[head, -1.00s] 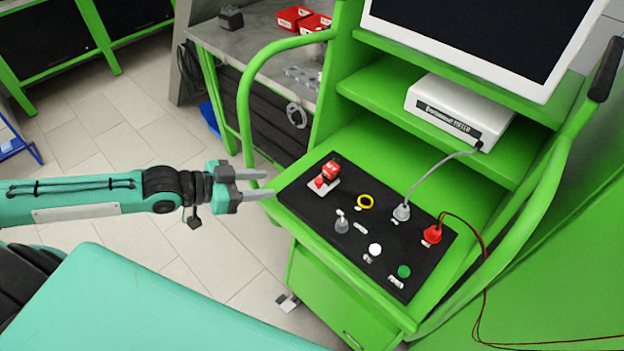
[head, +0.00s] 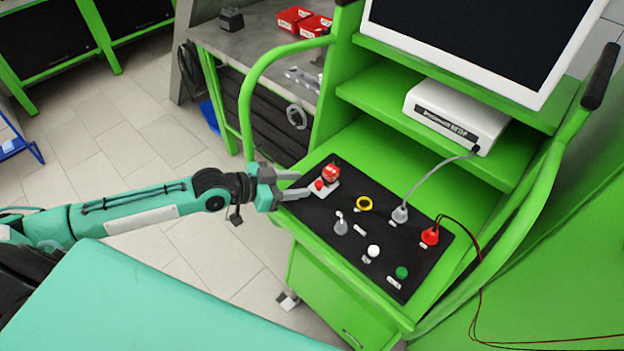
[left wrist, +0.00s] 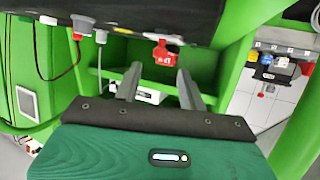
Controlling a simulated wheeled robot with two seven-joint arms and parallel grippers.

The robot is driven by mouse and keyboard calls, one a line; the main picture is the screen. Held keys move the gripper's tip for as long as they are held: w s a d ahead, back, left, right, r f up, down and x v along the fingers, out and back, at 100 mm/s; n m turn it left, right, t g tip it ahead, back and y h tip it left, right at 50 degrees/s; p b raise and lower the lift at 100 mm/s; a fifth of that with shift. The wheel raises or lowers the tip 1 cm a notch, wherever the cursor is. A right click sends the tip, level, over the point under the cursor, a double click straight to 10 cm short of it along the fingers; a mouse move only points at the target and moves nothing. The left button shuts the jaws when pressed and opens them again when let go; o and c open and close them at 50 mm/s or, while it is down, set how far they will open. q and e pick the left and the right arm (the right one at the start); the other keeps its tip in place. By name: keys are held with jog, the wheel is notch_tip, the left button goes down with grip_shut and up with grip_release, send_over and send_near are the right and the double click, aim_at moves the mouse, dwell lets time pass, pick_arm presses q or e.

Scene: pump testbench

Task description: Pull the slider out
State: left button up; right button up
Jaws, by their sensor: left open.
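No part is plainly marked as the slider. A red switch-like part (head: 331,173) with a small red knob (head: 320,184) sits on a white plate at the far left corner of the black panel (head: 385,262). My left gripper (head: 301,184) is open and empty, its fingertips just left of this red part in the head view. In the left wrist view the red part (left wrist: 162,53) shows just beyond and between the two fingertips (left wrist: 159,72). I cannot tell whether a fingertip touches the plate. My right gripper is not in view.
The panel also bears a yellow ring (head: 364,204), a grey toggle (head: 341,227), a white button (head: 373,251), a green button (head: 402,272) and a red plug (head: 430,236) with cables. A green tubular rail (head: 246,105) curves up close behind the gripper. A white meter box (head: 455,115) stands on the shelf.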

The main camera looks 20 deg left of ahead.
aim_at(318, 183)
pick_arm(q)
jog(key=shift+p+x, duration=0.7)
jog(key=shift+x, duration=1.8)
jog(key=shift+c, duration=0.2)
